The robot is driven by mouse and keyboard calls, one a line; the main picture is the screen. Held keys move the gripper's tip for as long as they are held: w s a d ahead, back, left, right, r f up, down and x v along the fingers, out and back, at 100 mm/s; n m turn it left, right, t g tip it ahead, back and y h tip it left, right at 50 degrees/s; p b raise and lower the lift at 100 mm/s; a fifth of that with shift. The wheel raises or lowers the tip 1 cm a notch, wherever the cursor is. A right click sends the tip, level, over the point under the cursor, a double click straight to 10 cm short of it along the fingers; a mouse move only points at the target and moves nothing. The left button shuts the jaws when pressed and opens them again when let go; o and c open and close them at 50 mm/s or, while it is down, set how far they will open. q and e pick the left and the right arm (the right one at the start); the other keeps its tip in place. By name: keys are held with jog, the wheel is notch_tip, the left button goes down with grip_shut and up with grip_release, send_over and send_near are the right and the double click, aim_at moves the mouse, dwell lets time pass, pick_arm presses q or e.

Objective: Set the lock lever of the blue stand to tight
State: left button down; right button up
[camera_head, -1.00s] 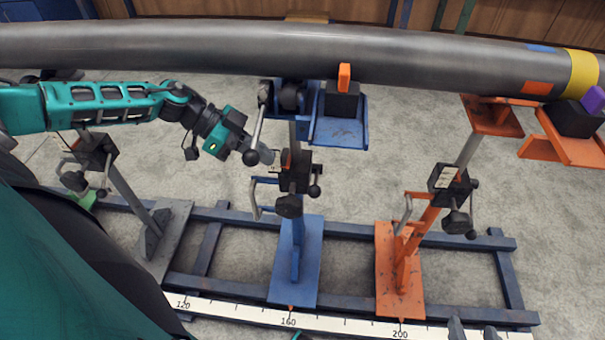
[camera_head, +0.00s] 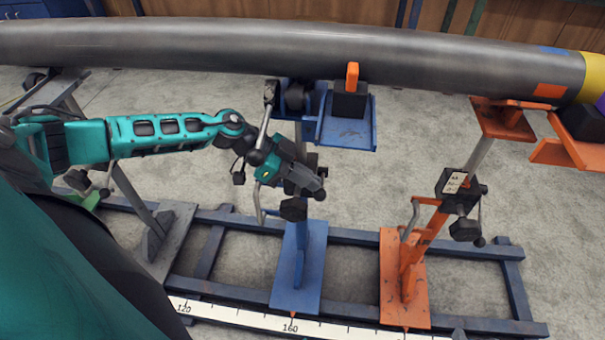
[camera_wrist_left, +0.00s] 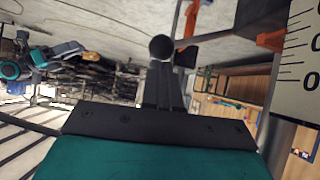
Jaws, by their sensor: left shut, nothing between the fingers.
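The blue stand (camera_head: 298,275) stands upright in the middle of the head view, under the pipe. My left gripper (camera_head: 321,191) is shut and empty, in front of the stand's dark column block, and hides most of it. In the left wrist view a dark ball knob (camera_wrist_left: 162,47) on a thin rod is just past the shut fingertips (camera_wrist_left: 163,68). It looks like the lock lever's end. I cannot tell whether they touch, nor how the lever is set.
A long grey pipe (camera_head: 200,48) runs across above the stands. A longer lever (camera_head: 264,123) with a ball end hangs beside my left wrist. A crank handle (camera_head: 258,203) is left of the column. The orange stand (camera_head: 404,285) is to the right, a grey stand (camera_head: 165,240) to the left.

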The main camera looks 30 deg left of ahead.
aim_at(305, 212)
jog(key=shift+r, duration=0.15)
pick_arm(q)
jog(key=shift+s+d+f+t+p, duration=0.3)
jog(key=shift+s+f+p, duration=0.2)
jog(key=shift+p, duration=0.4)
jog(key=f, duration=0.1)
jog(key=s+f+m+t, duration=0.1)
jog(key=f, duration=0.1)
jog(key=s+f+m+t+y+p, duration=0.1)
jog(key=shift+d+f, duration=0.25)
jog(key=shift+d, duration=0.15)
jog(key=shift+s+d+f, duration=0.1)
jog(key=shift+f, duration=0.6)
pick_arm(e)
jog(key=shift+s+d+r, duration=0.2)
jog(key=shift+d+r, duration=0.15)
jog(key=shift+r, duration=0.4)
jog(key=shift+w+r, duration=0.1)
jog(key=shift+r, duration=0.05)
